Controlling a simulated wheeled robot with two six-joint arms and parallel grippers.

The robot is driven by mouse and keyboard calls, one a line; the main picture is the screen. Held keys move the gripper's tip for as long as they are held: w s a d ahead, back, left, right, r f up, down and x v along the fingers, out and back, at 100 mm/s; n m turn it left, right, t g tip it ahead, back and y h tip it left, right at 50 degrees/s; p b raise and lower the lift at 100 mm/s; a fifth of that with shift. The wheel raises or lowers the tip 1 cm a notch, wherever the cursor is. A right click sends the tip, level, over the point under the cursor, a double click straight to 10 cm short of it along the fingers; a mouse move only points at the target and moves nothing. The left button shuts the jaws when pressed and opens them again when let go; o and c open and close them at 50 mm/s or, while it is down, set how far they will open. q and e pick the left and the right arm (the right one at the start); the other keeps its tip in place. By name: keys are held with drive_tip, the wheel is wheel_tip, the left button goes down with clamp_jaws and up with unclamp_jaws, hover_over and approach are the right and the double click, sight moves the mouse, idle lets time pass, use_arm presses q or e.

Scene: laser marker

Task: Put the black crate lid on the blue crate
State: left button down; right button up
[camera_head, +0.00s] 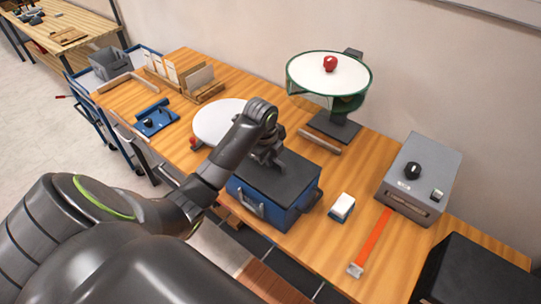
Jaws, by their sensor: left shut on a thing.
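The blue crate (250,201) stands near the front edge of the wooden table, in the middle of the view. The black crate lid (286,184) lies over the top of the crate and covers its opening. It looks about level, and I cannot tell whether it is fully seated on the rim. My left gripper (268,160) is above the back left part of the lid and shut on it. My own wrist hides the fingertips in part. My right gripper does not show.
A white round disc (218,120) lies left of the crate. A green-rimmed round stand (328,75) is behind it. A small white-and-blue box (342,207), an orange strip (371,240) and a grey box (428,170) are to the right. A blue tray (157,121) lies farther left.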

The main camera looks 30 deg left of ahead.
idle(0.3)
use_arm(q)
drive_tip(key=c, duration=1.4)
unclamp_jaws()
drive_tip(key=shift+r+p, duration=0.75)
drive_tip(key=shift+r, duration=3.75)
